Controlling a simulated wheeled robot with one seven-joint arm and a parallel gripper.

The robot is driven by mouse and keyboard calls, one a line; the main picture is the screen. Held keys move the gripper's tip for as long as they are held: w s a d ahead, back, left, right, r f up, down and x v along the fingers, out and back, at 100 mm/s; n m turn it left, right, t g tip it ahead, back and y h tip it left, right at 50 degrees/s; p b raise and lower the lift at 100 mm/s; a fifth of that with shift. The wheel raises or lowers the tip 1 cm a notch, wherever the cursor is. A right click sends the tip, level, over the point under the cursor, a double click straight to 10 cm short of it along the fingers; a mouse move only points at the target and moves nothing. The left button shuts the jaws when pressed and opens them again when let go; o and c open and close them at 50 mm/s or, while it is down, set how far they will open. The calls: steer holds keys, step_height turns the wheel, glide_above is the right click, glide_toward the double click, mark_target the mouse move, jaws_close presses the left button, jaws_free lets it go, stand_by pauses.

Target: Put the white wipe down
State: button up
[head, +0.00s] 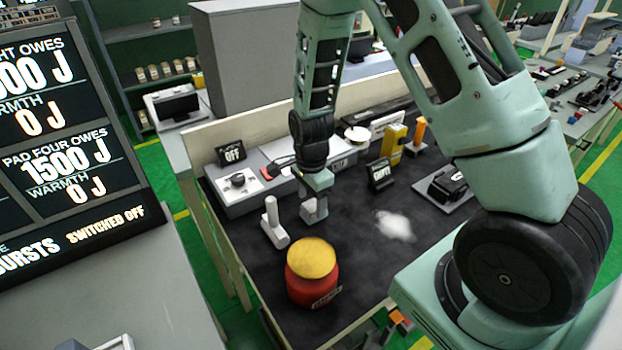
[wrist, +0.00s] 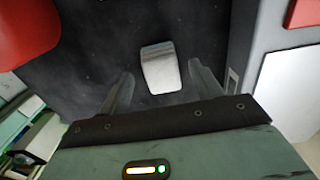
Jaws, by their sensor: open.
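A white tool with an upright handle and a wider foot, which looks like the white wipe (head: 272,224), stands on the dark mat (head: 352,262). My gripper (head: 314,211) is just right of it in the head view, pointing down. In the wrist view a pale block, seemingly the same wipe (wrist: 160,68), shows between the two spread fingers (wrist: 160,78), with dark gaps on both sides. My gripper is open and empty. How high the fingertips are above the mat is hard to tell.
A red canister with a yellow top (head: 312,272) stands in front of my gripper. A grey control box (head: 240,190) with an "OFF" sign lies behind.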

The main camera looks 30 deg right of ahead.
mark_target(311, 206)
step_height(311, 206, up, 8)
steer(key=b, duration=0.1)
steer(key=s+a+r+n+y, duration=0.1)
steer(key=s+a+r+n, duration=0.6)
steer(key=s+a+n, duration=0.45)
steer(key=s+a+r+n, duration=0.2)
steer(key=s+a+n, duration=0.1)
steer(key=s+n, duration=0.2)
steer(key=s+a+r+n, duration=0.1)
steer(key=s+a+n, duration=0.2)
steer(key=s+n, duration=0.3)
steer(key=n, duration=0.3)
steer(key=shift+s+a+r, duration=0.2)
steer(key=shift+a+r, duration=0.05)
steer(key=shift+r, duration=0.1)
